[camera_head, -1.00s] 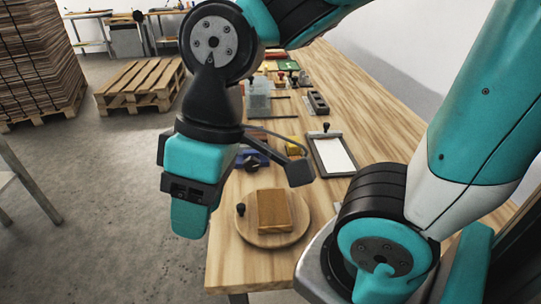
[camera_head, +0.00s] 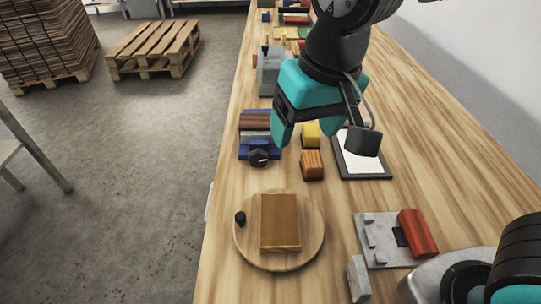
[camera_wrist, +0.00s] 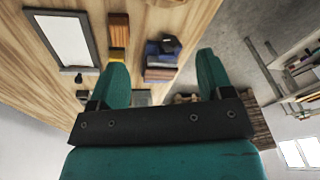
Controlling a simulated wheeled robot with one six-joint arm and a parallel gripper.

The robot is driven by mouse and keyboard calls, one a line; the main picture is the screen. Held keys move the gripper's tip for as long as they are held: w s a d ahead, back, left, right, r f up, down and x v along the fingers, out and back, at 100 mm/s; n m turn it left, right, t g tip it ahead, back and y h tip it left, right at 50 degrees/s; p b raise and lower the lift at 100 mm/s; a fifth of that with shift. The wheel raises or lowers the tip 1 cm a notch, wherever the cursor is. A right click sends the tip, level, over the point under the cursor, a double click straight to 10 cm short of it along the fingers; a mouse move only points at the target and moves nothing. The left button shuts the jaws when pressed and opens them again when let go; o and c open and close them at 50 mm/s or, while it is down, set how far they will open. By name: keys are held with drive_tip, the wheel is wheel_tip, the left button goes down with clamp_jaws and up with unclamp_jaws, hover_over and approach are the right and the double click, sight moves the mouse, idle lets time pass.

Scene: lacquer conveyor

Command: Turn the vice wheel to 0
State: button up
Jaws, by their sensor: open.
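The vice (camera_head: 246,147) is a blue body with grey and brown parts, near the table's left edge in the head view. Its wheel (camera_head: 258,157) is a dark round knob on the near side, with a light mark; no scale can be read. In the wrist view the vice (camera_wrist: 160,73) shows between my fingers, and the dark wheel (camera_wrist: 169,43) lies beyond them. My gripper (camera_head: 304,122) is open and empty, its teal fingers apart. It hangs above the table, right of the vice and not touching the wheel.
A round board (camera_head: 246,251) with a brown block (camera_head: 280,222) stands in front. A grey plate with a red block (camera_head: 417,233) is at right.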

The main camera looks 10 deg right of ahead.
sight(253, 156)
drive_tip(key=w+a+f+m+t+h+b, duration=0.1)
drive_tip(key=w+a+f+m+t+h, duration=0.15)
drive_tip(key=w+a+m, duration=0.3)
drive_tip(key=shift+n, duration=0.45)
drive_tip(key=x, duration=1)
drive_tip(key=w+a+x, duration=0.1)
drive_tip(key=x, duration=0.5)
drive_tip(key=shift+a+r+b, duration=0.1)
drive_tip(key=shift+b, duration=0.2)
drive_tip(key=shift+y, duration=0.25)
drive_tip(key=c, duration=0.9)
drive_tip(key=shift+r+p, duration=0.1)
drive_tip(key=shift+p, duration=0.25)
drive_tip(key=shift+a+h+p, duration=0.2)
drive_tip(key=shift+h+p, duration=0.75)
drive_tip(key=shift+h, duration=0.05)
drive_tip(key=shift+a+n+g+h+p, duration=0.1)
drive_tip(key=shift+n+g+h+p, duration=0.2)
drive_tip(key=shift+h+p, duration=0.65)
drive_tip(key=shift+a+n+g+h+p, duration=0.15)
drive_tip(key=shift+n+h+p, duration=0.15)
drive_tip(key=shift+h+p, duration=0.6)
drive_tip(key=shift+d+h, duration=0.1)
drive_tip(key=shift+h, duration=0.15)
